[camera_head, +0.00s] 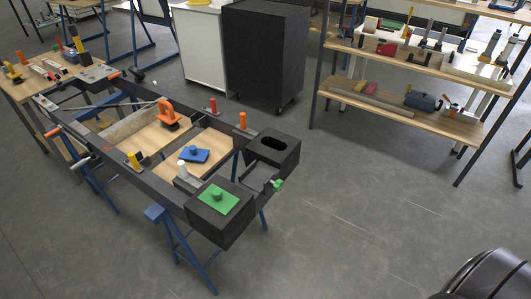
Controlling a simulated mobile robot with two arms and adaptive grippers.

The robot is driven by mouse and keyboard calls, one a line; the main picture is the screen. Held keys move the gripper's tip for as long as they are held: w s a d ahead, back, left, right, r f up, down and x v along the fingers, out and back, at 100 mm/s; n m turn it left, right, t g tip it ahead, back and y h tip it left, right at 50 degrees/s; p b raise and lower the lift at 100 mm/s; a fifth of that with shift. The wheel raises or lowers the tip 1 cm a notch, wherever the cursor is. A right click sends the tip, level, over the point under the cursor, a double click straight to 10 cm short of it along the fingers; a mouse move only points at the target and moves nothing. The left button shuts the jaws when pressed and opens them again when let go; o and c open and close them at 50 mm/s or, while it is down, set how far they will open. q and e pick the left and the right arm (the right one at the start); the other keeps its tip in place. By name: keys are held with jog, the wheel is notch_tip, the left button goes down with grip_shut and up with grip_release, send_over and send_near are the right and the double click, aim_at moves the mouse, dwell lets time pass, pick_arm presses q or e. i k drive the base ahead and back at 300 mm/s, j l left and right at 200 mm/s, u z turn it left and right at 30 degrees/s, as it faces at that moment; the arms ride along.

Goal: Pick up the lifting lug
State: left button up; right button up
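I cannot tell for certain which part is the lifting lug. A blue plate with a knob (194,154) lies on the wooden board inside the frame. A green plate with a knob (218,198) lies on the frame's near corner block. A small green piece (277,185) sits at the frame's right end. Neither of my grippers shows in the head view.
The frame rests on blue trestles (181,250). A tool table (48,85) stands at the left, a dark cabinet (265,55) behind, and a wooden shelf rack (400,112) with tools at the right. The grey floor in front and to the right is mostly clear.

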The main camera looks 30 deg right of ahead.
aim_at(169, 118)
jog(key=i+j+z, duration=0.2)
jog(key=i+j, duration=0.2)
jog(key=i+j+z, duration=0.15)
jog(key=i+j, duration=0.2)
jog(key=j, duration=0.25)
